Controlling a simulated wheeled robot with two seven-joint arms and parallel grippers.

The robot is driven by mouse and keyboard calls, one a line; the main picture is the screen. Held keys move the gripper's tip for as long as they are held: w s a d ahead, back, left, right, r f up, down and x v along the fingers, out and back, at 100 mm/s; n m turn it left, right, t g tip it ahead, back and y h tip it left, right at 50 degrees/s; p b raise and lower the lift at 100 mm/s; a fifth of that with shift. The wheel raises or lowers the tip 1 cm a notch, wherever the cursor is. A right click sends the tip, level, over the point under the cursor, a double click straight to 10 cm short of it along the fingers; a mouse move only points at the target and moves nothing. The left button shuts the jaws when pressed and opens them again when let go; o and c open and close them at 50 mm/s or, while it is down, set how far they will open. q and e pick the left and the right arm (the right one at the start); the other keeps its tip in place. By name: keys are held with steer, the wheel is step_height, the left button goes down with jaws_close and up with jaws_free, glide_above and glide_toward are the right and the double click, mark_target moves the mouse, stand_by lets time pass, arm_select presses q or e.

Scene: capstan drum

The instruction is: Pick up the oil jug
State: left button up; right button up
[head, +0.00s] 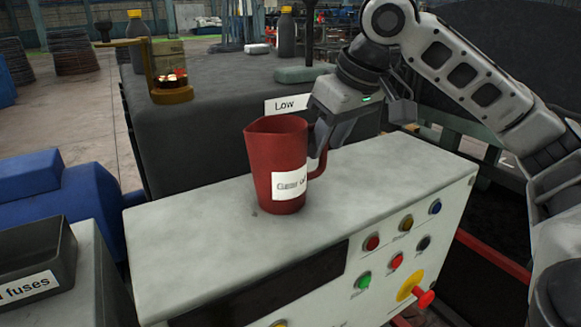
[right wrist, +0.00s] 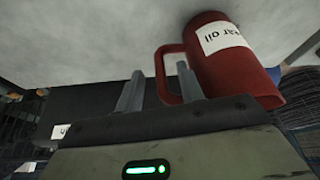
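The oil jug (head: 272,150) is red and stands upright on the light grey top of a control cabinet (head: 390,170). Its white label reads "gear oil", partly legible, and its handle points right. My right gripper (head: 325,146) is at the handle side of the jug. In the right wrist view the jug (right wrist: 245,72) shows with its handle between the two fingers of my right gripper (right wrist: 160,85). The fingers stand apart, one inside the handle loop and one outside, with a gap visible on the outer side. My left gripper is not in view.
A dark cabinet with a "Low" sign (head: 287,104) stands behind the jug. On it are a brass stand (head: 171,95) and bottles (head: 138,42). A "fuses" bin (head: 35,262) is at the left. Buttons and a red-yellow knob (head: 424,297) are on the front panel. The cabinet top left of the jug is clear.

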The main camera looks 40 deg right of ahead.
steer(key=shift+x, duration=0.75)
jaws_close()
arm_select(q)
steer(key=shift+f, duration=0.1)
arm_select(e)
steer(key=shift+r, duration=0.1)
steer(key=shift+r, duration=0.2)
steer(key=shift+r, duration=1.2)
arm_select(q)
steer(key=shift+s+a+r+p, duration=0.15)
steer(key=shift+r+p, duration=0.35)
steer(key=shift+p, duration=0.5)
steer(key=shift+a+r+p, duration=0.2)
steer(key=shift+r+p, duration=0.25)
steer(key=shift+p, duration=0.55)
arm_select(e)
steer(key=s+a+r, duration=0.2)
steer(key=s+r, duration=0.8)
steer(key=s, duration=0.3)
steer(key=shift+a, duration=0.25)
